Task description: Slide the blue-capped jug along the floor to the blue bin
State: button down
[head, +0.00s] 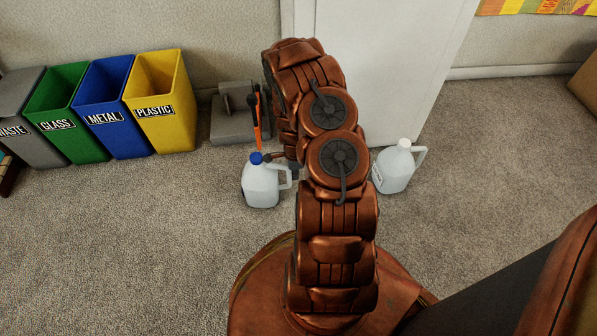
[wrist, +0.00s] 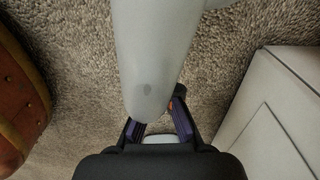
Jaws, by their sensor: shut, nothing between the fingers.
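The blue-capped jug (head: 262,185) stands upright on the carpet, just left of my arm in the head view, with its handle on the right. The blue bin (head: 103,112), labelled METAL, stands against the wall to the upper left, between the green and yellow bins. My gripper (wrist: 158,122) is shut and empty. In the head view it is mostly hidden by my arm, close to the jug's handle side. In the wrist view, a smooth pale jug surface (wrist: 155,50), seemingly this jug's, runs down in front of the fingers. I cannot tell whether they touch it.
A white-capped jug (head: 394,170) stands right of my arm. The yellow bin (head: 162,108), green bin (head: 68,118) and grey bin (head: 33,125) line the wall. A grey object (head: 232,122) sits behind the blue-capped jug. Carpet in front of the bins is clear.

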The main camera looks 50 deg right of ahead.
jog(key=shift+w+a, duration=0.45)
jog(key=shift+a, duration=0.2)
